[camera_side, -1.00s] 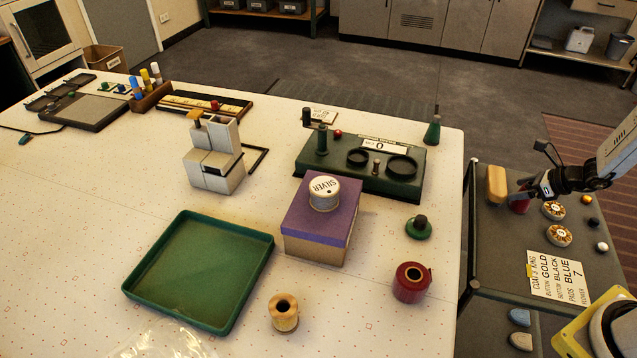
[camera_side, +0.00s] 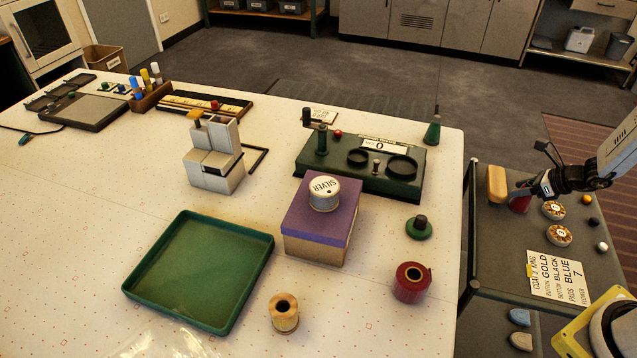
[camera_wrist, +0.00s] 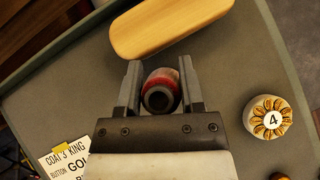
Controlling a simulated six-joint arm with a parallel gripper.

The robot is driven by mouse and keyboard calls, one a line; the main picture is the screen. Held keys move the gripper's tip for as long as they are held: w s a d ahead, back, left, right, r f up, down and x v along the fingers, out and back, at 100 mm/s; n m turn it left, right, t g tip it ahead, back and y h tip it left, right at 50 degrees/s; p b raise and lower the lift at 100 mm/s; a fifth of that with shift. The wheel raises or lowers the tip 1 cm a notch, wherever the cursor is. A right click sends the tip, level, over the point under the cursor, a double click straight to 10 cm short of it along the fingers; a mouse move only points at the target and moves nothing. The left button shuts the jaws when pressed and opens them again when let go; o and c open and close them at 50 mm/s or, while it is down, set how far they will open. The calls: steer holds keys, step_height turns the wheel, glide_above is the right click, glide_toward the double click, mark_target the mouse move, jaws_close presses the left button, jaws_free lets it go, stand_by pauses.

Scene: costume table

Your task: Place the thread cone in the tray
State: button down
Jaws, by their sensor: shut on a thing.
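The thread cone is red with a dark hollow end. In the side view the cone (camera_side: 520,203) is on or just above the dark side cart at the right, partly hidden by my gripper (camera_side: 522,193). In the wrist view the cone (camera_wrist: 161,88) sits between the two fingers of my gripper (camera_wrist: 161,86), which is shut on it. I cannot tell whether it touches the cart top. The green tray (camera_side: 200,270) lies empty on the white table at the front left, well away from my gripper.
A wooden block (camera_wrist: 170,26) lies close beyond the cone. Flower-faced tins (camera_side: 554,210) and a card (camera_side: 558,274) are on the cart. A purple-lidded box (camera_side: 318,232) with a silver spool, a red tape roll (camera_side: 411,283) and a wooden spool (camera_side: 284,312) stand between cart and tray.

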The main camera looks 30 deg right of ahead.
steer(key=shift+r, duration=1.1)
steer(key=s+a+r, duration=0.7)
steer(key=s+r, duration=0.3)
steer(key=s, duration=0.2)
steer(key=shift+r, duration=0.35)
steer(key=shift+s, duration=0.1)
